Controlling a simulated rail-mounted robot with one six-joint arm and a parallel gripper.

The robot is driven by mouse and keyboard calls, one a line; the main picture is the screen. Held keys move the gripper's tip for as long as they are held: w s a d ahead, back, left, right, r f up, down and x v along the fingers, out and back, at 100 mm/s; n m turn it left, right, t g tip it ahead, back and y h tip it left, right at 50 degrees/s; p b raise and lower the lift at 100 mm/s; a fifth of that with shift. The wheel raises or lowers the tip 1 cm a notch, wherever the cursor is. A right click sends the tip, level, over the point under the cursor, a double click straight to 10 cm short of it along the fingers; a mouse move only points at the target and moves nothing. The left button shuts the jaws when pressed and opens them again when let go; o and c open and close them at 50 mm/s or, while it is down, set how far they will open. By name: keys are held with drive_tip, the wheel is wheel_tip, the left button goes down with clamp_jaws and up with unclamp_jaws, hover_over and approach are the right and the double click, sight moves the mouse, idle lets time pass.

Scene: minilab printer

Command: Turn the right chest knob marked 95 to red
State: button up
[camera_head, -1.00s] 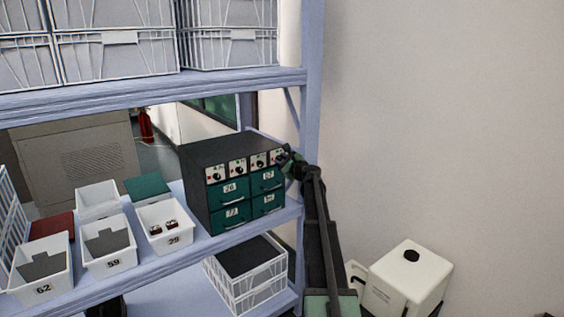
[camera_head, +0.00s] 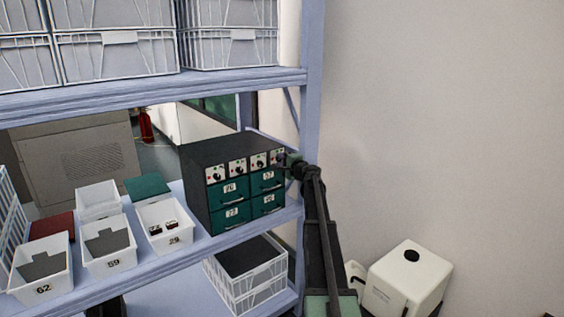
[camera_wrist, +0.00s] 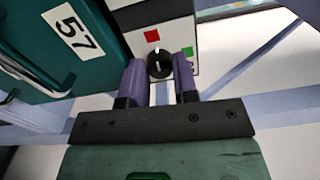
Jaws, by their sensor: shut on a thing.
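The dark chest (camera_head: 215,153) with green drawers stands on the shelf in the head view, with a row of knobs on white plates along its top front. My gripper (camera_head: 285,158) is at the rightmost knob and covers most of it. In the wrist view my gripper (camera_wrist: 160,63) has its two purple fingers on either side of the black knob (camera_wrist: 159,67), shut on it. A green mark (camera_wrist: 188,51) is beside the right finger. I cannot read a 95 label.
The drawer marked 57 (camera_wrist: 66,27) and its metal handle lie left of my fingers in the wrist view. The shelf post (camera_head: 312,100) is close to my arm. White bins (camera_head: 163,222) stand left of the chest.

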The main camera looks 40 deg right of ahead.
drive_tip(key=shift+n, duration=0.6)
drive_tip(key=o, duration=0.9)
drive_tip(key=s, duration=1.1)
drive_tip(key=shift+a, duration=0.1)
